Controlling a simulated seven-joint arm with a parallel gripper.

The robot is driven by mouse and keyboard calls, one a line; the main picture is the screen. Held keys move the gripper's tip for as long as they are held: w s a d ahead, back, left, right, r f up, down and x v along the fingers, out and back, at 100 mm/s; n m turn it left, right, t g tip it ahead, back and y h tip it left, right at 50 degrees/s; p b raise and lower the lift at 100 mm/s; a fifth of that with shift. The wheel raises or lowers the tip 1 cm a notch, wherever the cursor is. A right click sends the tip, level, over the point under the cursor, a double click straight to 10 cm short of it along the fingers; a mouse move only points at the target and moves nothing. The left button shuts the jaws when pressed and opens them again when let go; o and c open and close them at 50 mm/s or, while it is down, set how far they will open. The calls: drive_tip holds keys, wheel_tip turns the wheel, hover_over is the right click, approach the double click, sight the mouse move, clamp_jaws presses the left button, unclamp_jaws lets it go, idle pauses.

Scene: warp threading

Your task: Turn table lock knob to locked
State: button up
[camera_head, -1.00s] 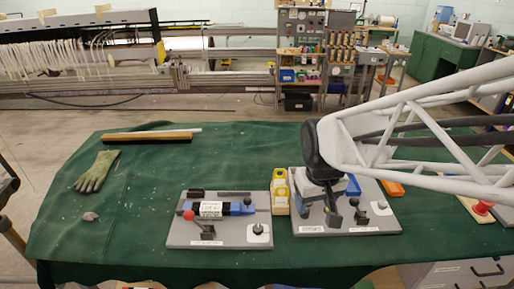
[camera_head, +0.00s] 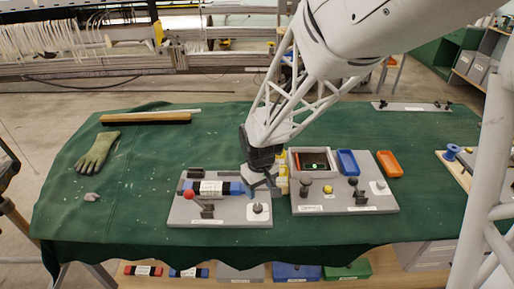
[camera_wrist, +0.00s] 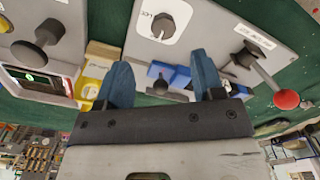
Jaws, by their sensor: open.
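A dark round knob (camera_head: 257,208) on a white plate sits at the front right corner of the left grey board (camera_head: 225,219). In the wrist view this knob (camera_wrist: 172,17) is near the top, with a label beside it too small to read surely. I cannot tell whether it is at locked. My gripper (camera_head: 263,178) is over the back right corner of the left board, behind and above the knob. In the wrist view my gripper (camera_wrist: 162,72) has its two blue fingers wide apart, with nothing held between them. The knob lies beyond the fingertips.
The left board also bears a red-ball lever (camera_head: 188,194) and a blue and black block (camera_head: 216,188). A yellow container (camera_head: 282,184) stands between the boards. The right board (camera_head: 345,205) has a small screen, knobs and another white plate (camera_head: 380,186). A glove (camera_head: 97,152) lies left.

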sight(258, 207)
drive_tip(key=shift+w+a+f, duration=0.15)
drive_tip(key=shift+a+f, duration=0.15)
drive_tip(key=shift+f, duration=0.15)
drive_tip(key=shift+f, duration=0.15)
drive_tip(key=shift+f, duration=3.75)
drive_tip(key=c, duration=0.9)
